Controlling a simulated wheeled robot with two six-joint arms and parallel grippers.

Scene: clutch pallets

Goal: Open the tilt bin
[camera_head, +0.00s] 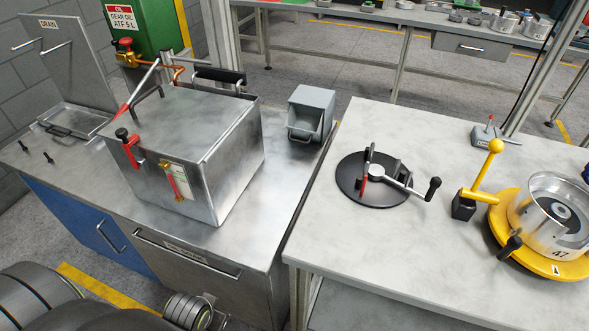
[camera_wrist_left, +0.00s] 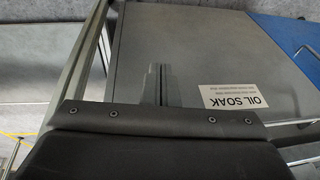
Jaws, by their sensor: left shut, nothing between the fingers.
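The tilt bin appears to be the grey steel front panel (camera_head: 180,275) under the steel bench, with a long bar handle (camera_head: 215,265) and a label along its top. It looks shut, flush with the bench front. In the left wrist view the grey panel (camera_wrist_left: 240,60) fills much of the picture, with an "OIL SOAK" label (camera_wrist_left: 233,96) turned upside down. My left gripper (camera_wrist_left: 160,75) is shut and empty in front of the panel; its distance from it is hard to tell. My right gripper is in neither view.
A blue door (camera_head: 85,228) with a handle adjoins the panel on the left. A steel box (camera_head: 200,150) and a small grey bin (camera_head: 312,115) stand on the bench top (camera_head: 265,225). A table (camera_head: 350,235) with clutch parts stands to the right.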

